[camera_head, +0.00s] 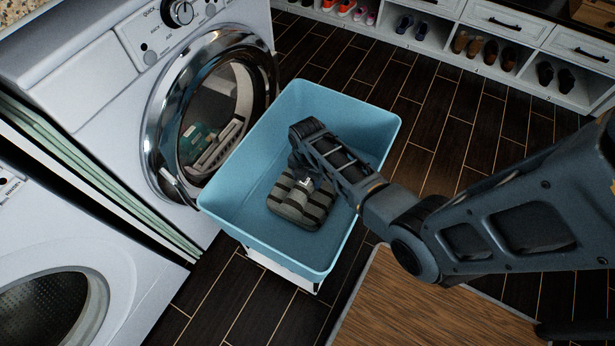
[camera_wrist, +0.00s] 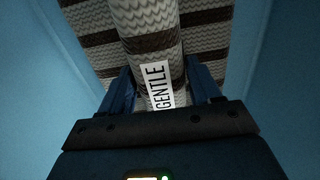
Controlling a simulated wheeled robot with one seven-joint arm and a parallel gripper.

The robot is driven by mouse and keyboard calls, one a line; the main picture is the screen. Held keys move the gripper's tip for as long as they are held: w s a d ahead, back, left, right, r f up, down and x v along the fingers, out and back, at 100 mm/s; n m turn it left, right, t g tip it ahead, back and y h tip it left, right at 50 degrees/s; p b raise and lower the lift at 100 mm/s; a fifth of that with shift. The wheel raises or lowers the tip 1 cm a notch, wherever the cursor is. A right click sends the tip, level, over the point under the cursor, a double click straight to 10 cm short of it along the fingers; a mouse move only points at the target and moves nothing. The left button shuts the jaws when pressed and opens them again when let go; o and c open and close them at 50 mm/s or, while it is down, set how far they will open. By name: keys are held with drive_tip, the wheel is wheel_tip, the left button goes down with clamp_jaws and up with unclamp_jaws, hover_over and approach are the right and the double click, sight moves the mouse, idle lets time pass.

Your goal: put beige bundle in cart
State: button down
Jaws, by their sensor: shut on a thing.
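The cart is a light blue open bin (camera_head: 365,112) on a white base, in front of the washer. The beige bundle (camera_head: 300,198) is a folded knit with beige and dark brown stripes, inside the bin in the head view. In the wrist view the bundle (camera_wrist: 150,20) fills the top, with a white tag reading "GENTLE" on its rolled part. My gripper (camera_wrist: 160,92) is shut on that rolled part, one finger on each side. In the head view my arm reaches into the bin and hides the gripper's fingertips. Whether the bundle touches the bin's floor I cannot tell.
A front-load washer with a round door (camera_head: 210,120) stands against the bin's left side. Another machine (camera_head: 60,290) is at lower left. A shoe shelf (camera_head: 480,45) lines the back right. A brown mat (camera_head: 420,305) lies on dark floor tiles at lower right.

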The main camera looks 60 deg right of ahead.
drive_tip(key=shift+f, duration=0.15)
drive_tip(key=shift+c, duration=1.1)
unclamp_jaws()
